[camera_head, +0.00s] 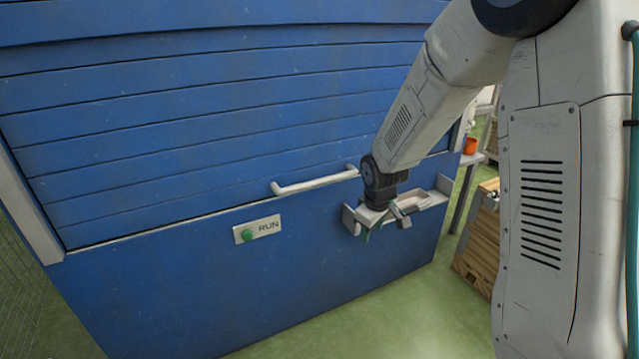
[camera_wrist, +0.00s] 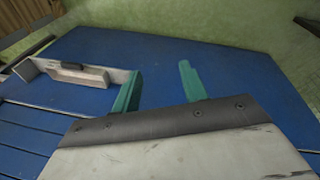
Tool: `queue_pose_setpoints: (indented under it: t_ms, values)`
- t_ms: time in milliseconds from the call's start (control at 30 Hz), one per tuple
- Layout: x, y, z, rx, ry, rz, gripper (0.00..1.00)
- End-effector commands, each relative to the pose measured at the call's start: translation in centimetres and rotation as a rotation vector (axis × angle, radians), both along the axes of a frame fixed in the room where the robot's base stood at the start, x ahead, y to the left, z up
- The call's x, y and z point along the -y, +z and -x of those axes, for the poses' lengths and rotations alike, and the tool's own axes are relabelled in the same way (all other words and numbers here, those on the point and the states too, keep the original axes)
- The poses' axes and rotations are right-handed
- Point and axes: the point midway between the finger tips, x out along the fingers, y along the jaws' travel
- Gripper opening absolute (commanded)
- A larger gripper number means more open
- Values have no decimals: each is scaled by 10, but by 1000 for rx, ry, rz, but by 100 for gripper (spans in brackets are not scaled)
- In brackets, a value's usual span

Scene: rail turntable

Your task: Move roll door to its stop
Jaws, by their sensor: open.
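The blue slatted roll door (camera_head: 200,120) fills most of the head view, its lower edge meeting the blue front panel (camera_head: 200,310). A pale bar handle (camera_head: 315,182) runs along the door's lower part. My gripper (camera_head: 383,227) is to the right of the handle and a little lower, in front of the panel and apart from the handle. In the wrist view its two teal fingers (camera_wrist: 158,82) are spread with nothing between them. Blue slats (camera_wrist: 40,130) show at lower left there. The handle is not clearly visible in the wrist view.
A RUN plate (camera_head: 257,230) with a green button is on the panel below the handle. A pale shelf-like tray (camera_head: 441,185) is fixed behind my gripper; it also shows in the wrist view (camera_wrist: 82,80). Wooden crates (camera_head: 478,245) stand at right. Green floor (camera_head: 400,320) is clear in front.

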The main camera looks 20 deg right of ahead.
Motion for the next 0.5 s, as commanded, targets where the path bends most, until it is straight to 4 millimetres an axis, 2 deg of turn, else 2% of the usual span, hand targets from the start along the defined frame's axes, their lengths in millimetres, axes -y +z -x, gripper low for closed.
queue_pose_setpoints:
  t_ms: [33, 100, 300, 400, 467, 500]
  values:
    - [3, -23, -22, 38, 65, 12, 44]
    - [5, -48, -54, 119, 172, 37, 44]
    - [0, -107, -148, 433, 525, 164, 44]
    - [-9, -109, -189, 635, 697, 276, 44]
    - [-15, -96, -210, 756, 781, 353, 44]
    - [-18, -81, -222, 833, 827, 409, 44]
